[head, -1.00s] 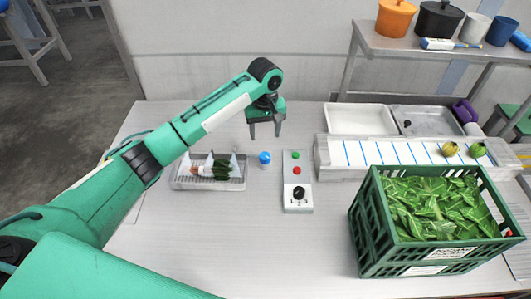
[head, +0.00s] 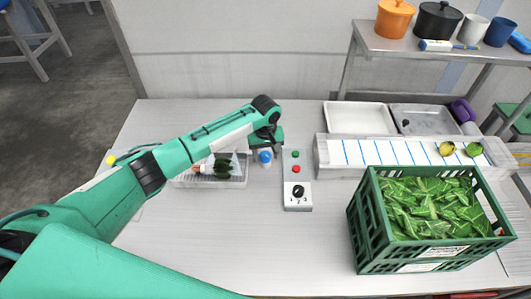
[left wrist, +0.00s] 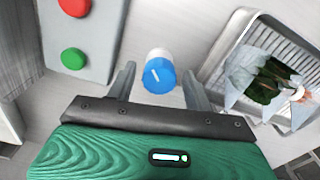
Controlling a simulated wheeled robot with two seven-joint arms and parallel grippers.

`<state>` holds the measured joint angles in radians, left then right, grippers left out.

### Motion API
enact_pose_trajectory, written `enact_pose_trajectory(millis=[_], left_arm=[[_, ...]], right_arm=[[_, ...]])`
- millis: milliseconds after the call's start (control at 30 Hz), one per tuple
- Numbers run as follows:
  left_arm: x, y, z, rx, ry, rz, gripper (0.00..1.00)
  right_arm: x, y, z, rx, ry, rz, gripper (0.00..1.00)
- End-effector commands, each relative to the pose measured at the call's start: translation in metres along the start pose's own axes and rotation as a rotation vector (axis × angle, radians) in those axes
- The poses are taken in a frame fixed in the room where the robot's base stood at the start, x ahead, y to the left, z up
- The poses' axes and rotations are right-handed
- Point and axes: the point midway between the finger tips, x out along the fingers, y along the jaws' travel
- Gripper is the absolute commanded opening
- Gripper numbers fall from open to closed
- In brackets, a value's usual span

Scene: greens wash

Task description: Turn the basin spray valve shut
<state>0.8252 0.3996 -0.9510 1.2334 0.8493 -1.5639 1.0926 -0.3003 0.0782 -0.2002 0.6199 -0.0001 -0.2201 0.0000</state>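A blue knob (head: 265,157) with a white pointer line on its top stands on a white base on the table, between the drain tray and the control panel. I take it to be the spray valve. In the left wrist view the blue knob (left wrist: 159,76) lies between the two fingers of my left gripper (left wrist: 160,82), with a gap on each side. My left gripper (head: 266,149) is open and empty, pointing down over the knob. In the head view it is close to the knob; its exact height is hard to tell. My right gripper is not in view.
The control panel (head: 297,172) with green and red buttons and a black dial stands close right. The drain tray (head: 238,176), holding greens, is close left. A green crate (head: 365,229) of leaves, two basins (head: 360,118) and a marked board (head: 400,152) lie farther right. The front table is clear.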

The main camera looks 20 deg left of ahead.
Motion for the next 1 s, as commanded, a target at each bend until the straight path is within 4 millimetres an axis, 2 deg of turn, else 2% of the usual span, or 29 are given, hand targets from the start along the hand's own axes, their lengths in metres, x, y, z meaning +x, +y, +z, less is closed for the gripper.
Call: enact_pose_trajectory(millis=[33,167,200,567,1000], left_arm=[[0.000,0.000,0.000,0.000,0.000,0.000,0.42],[0.000,0.000,0.000,0.000,0.000,0.000,0.16],[0.000,0.000,0.000,0.000,0.000,0.000,0.13],[-0.002,0.000,0.000,0.057,-0.002,0.001,0.13],[-0.003,-0.001,0.001,0.402,-0.004,0.000,0.13]], right_arm=[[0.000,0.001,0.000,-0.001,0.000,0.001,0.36],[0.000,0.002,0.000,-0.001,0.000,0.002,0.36],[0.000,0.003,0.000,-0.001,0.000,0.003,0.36],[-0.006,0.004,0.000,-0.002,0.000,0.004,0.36],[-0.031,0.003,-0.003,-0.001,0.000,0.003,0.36]])
